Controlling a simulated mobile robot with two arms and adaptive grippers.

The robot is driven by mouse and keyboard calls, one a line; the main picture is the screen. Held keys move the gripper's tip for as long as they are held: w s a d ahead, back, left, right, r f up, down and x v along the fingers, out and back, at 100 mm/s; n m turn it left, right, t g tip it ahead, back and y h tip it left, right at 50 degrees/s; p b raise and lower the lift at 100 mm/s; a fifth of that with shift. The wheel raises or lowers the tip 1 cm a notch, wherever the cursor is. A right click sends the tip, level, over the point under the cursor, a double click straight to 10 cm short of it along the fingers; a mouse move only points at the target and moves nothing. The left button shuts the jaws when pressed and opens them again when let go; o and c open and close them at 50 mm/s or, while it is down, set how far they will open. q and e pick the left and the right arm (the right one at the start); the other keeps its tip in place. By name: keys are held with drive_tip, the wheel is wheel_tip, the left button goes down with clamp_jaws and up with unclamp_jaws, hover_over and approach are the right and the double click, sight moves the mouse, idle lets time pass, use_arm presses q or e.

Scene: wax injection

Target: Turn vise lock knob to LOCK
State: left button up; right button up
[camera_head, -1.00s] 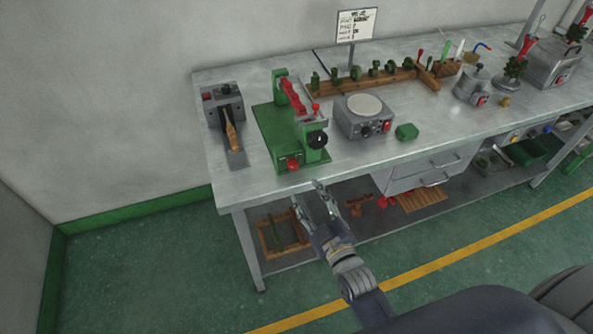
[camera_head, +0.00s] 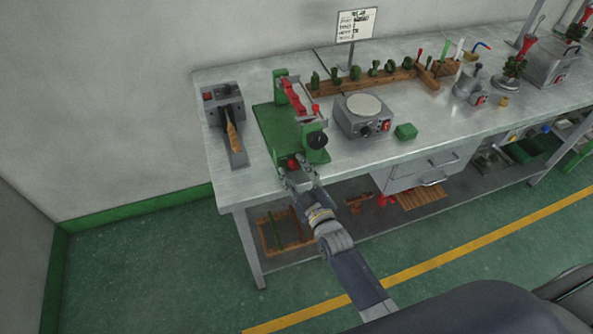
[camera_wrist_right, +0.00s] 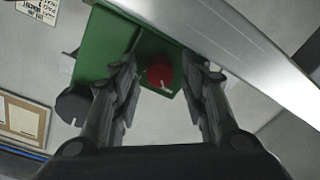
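The green vise (camera_head: 275,128) stands on the metal bench near its front left corner. Its red lock knob (camera_head: 293,163) is on the low front face, partly hidden by my right gripper in the head view. My right gripper (camera_head: 295,170) is open at the bench's front edge, right in front of the knob. In the right wrist view the red knob (camera_wrist_right: 160,76), with a small white mark, shows between the two spread fingers (camera_wrist_right: 168,85). A gap is visible on both sides of it, and I see no contact. My left gripper is not in view.
A black round handle (camera_head: 317,140) is on the vise's right side. A grey device with a wooden-handled tool (camera_head: 232,137) stands to the left. The bench edge lies close to my right gripper.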

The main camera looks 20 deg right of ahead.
clamp_jaws()
drive_tip(key=shift+m, duration=0.4)
drive_tip(key=m, duration=0.2)
drive_tip(key=shift+m, duration=0.3)
drive_tip(key=m, duration=0.3)
drive_tip(key=shift+m+b, duration=0.35)
drive_tip(key=shift+m, duration=0.05)
drive_tip(key=m, duration=0.3)
drive_tip(key=m+b, duration=0.1)
drive_tip(key=m, duration=0.1)
drive_tip(key=shift+f+m+t+h, duration=0.1)
drive_tip(key=shift+m+t+h, duration=0.2)
drive_tip(key=shift+m, duration=0.1)
drive_tip(key=m+b, duration=0.1)
drive_tip(key=m, duration=0.4)
drive_tip(key=shift+m, duration=0.4)
